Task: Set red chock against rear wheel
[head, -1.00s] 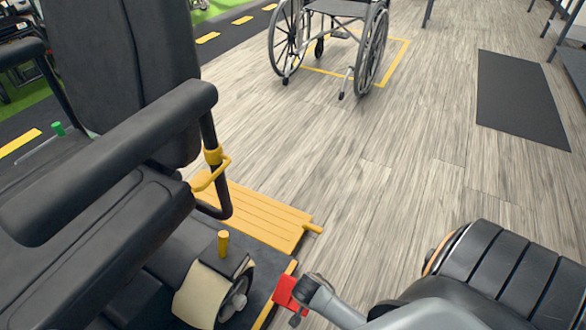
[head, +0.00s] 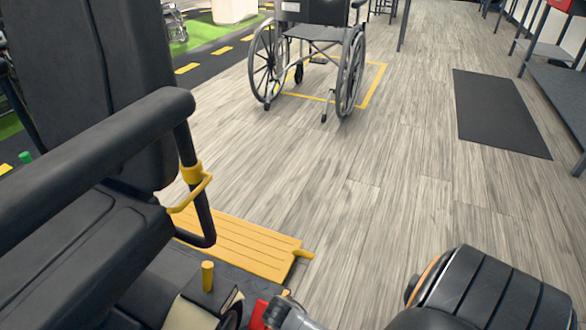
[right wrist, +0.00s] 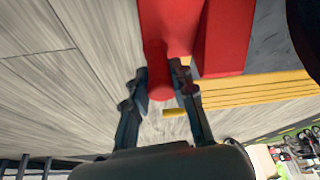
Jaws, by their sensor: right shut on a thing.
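The red chock (head: 258,313) shows at the bottom of the head view, partly cut off by the frame edge. My right gripper (head: 283,310) is shut on it. In the right wrist view the fingers (right wrist: 160,85) close around the chock's round red grip, and the red block (right wrist: 222,40) lies beyond. The scooter's rear wheel (head: 232,318) is just left of the chock, mostly cut off, under a cream cover (head: 190,315). A dark rounded edge (right wrist: 306,30), possibly the wheel, shows at the wrist view's right. I cannot tell whether chock and wheel touch. My left gripper is out of view.
A yellow slatted platform (head: 240,246) lies beyond the wheel; it also shows in the wrist view (right wrist: 255,91). The scooter's seat and armrest (head: 100,140) fill the left. A wheelchair (head: 310,55) stands farther back. The wood floor (head: 370,210) in the middle is clear.

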